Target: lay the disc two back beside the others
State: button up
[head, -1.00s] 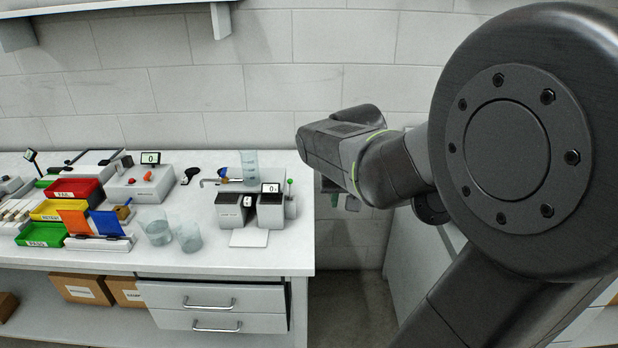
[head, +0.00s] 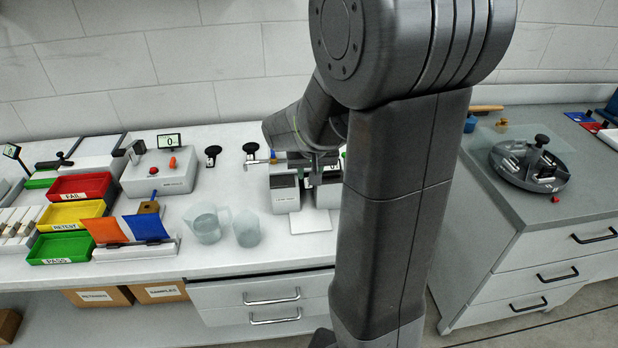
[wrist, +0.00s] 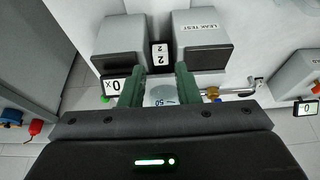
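A dark piece with two white tags marked 2 (wrist: 160,53), which looks like disc two, stands in the gap between the two grey-topped blocks of the leak tester (wrist: 203,43). In the head view the leak tester (head: 285,190) is partly behind my arm. My gripper (wrist: 161,72) has its green fingers apart, one to each side of the tagged piece and near it; I cannot tell whether they touch it. The fingers are small in the head view (head: 316,170). A round dark tray (head: 520,182) on the right counter holds several dark pieces with white marks, possibly the other discs.
Red, yellow and green trays (head: 62,248) are further left. A floor gap separates bench and right counter (head: 500,232).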

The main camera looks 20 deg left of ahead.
jog(key=shift+x, duration=2.25)
grip_shut()
jog(key=s+d+b, duration=0.3)
jog(key=s+d, duration=0.2)
jog(key=s, duration=0.3)
jog(key=shift+s+r, duration=0.15)
jog(key=shift+r, duration=0.1)
notch_tip(320, 180, up, 6)
jog(key=p, duration=0.5)
jog(key=shift+r, duration=0.2)
